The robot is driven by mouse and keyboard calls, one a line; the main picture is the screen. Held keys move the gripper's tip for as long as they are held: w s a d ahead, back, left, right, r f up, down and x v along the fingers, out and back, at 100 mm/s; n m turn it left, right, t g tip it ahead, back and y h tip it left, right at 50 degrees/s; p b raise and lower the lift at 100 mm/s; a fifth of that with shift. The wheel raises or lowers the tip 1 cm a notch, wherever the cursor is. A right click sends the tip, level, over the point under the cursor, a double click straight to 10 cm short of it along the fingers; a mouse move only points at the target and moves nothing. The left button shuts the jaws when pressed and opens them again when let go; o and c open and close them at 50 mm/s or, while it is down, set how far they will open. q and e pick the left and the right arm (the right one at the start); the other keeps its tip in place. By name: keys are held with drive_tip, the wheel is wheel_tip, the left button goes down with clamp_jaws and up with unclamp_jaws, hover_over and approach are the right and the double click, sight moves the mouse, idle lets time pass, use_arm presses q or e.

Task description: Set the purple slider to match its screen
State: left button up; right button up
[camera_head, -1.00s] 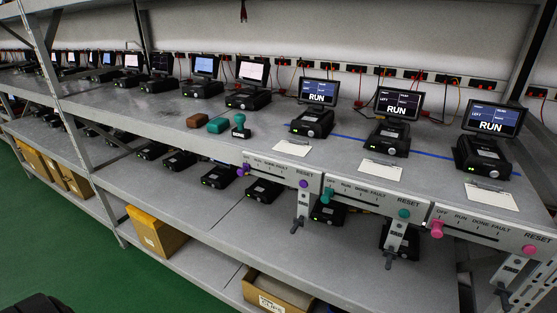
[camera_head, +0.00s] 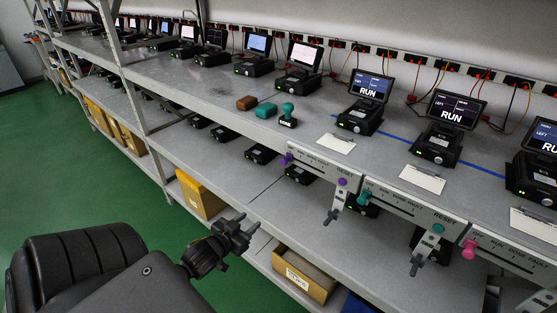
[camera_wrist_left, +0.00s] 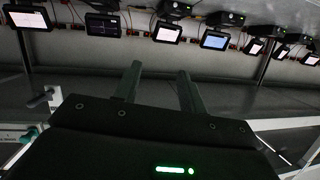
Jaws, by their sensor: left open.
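The purple slider knob (camera_head: 286,159) sits at the left end of its grey panel (camera_head: 313,170) on the shelf's front edge. In the earlier head view its printed marks read from OFF to FAULT. A purple RESET button (camera_head: 342,182) is at the panel's right end. The screen (camera_head: 371,86) behind this panel reads RUN. My left gripper (camera_head: 243,231) is open and empty, in front of the shelf, below and left of the purple knob. Its two fingers (camera_wrist_left: 160,82) stand apart in the left wrist view. My right gripper is not in view.
Neighbouring panels have a teal slider knob (camera_head: 364,196) and a pink one (camera_head: 469,249). A yellow bin (camera_head: 200,194) and an open box (camera_head: 303,279) sit on the lower shelf. Green floor lies in front.

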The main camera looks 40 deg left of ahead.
sight(282, 162)
use_arm(q)
drive_tip(key=s+d+r+t+h+p, duration=0.1)
drive_tip(key=d+r+t, duration=0.1)
drive_tip(key=r, duration=0.8)
drive_tip(key=d+r+t+h, duration=0.1)
drive_tip(key=d+r+t, duration=0.15)
drive_tip(key=r, duration=0.65)
drive_tip(key=shift+g, duration=0.45)
drive_tip(key=w, duration=0.6)
drive_tip(key=w+b, duration=0.1)
drive_tip(key=w, duration=0.2)
drive_tip(key=shift+w+r, duration=0.25)
drive_tip(key=shift+w+f, duration=0.1)
drive_tip(key=shift+w, duration=0.4)
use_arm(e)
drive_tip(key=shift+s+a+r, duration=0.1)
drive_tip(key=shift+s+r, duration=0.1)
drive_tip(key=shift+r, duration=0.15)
use_arm(q)
drive_tip(key=shift+c, duration=0.9)
clamp_jaws()
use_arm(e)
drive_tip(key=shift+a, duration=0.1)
